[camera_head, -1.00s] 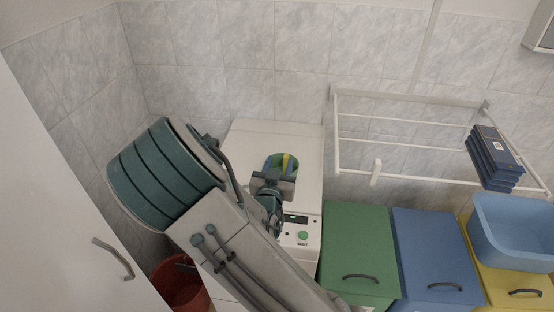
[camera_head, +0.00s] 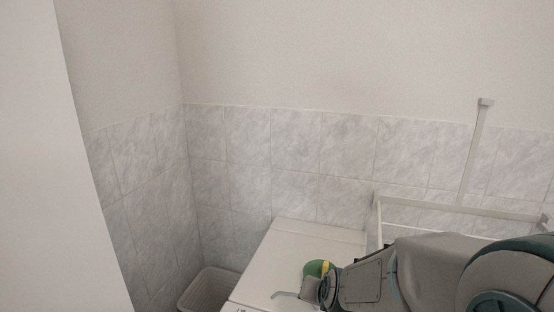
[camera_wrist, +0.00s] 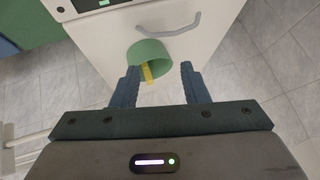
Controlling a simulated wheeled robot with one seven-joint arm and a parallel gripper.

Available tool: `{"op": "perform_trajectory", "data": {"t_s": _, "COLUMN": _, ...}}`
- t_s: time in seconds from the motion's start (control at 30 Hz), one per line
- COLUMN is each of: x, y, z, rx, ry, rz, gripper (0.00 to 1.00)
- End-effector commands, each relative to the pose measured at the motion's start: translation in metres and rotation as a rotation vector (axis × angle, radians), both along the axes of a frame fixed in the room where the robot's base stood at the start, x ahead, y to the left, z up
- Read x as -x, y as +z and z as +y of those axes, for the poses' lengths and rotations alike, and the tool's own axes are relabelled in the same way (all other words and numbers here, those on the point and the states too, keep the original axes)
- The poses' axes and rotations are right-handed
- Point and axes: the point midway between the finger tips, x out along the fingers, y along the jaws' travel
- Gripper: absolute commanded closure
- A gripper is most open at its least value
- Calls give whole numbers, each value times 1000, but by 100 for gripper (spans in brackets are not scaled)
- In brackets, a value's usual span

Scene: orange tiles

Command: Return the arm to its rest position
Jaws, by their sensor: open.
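A round green object with a yellow stripe (camera_wrist: 150,52) lies just past the fingertips in that view. It also shows in the head view (camera_head: 316,268), right behind my gripper and partly hidden by it. I cannot tell what it rests on.
A white drying rack (camera_head: 465,209) is on the tiled wall behind my arm. A pale basket (camera_head: 207,288) stands left of the appliance. A tall white panel (camera_head: 55,180) borders the left. The wrist view shows a white front with a grey handle (camera_wrist: 170,32) and tiled floor.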

Motion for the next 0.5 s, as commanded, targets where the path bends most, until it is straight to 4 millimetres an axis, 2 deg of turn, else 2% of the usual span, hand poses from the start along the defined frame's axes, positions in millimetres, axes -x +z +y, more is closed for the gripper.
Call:
{"op": "perform_trajectory", "data": {"t_s": 0.03, "x": 12, "y": 13, "z": -3, "rx": -7, "ry": 30, "rz": 21, "gripper": 59}}
{"op": "perform_trajectory", "data": {"t_s": 0.2, "x": 62, "y": 43, "z": -13, "rx": 30, "ry": 146, "rz": 117, "gripper": 59}}
{"op": "perform_trajectory", "data": {"t_s": 0.4, "x": 125, "y": 69, "z": -35, "rx": 139, "ry": 229, "rz": 232, "gripper": 59}}
{"op": "perform_trajectory", "data": {"t_s": 0.5, "x": 149, "y": 76, "z": -45, "rx": 191, "ry": 245, "rz": 282, "gripper": 59}}
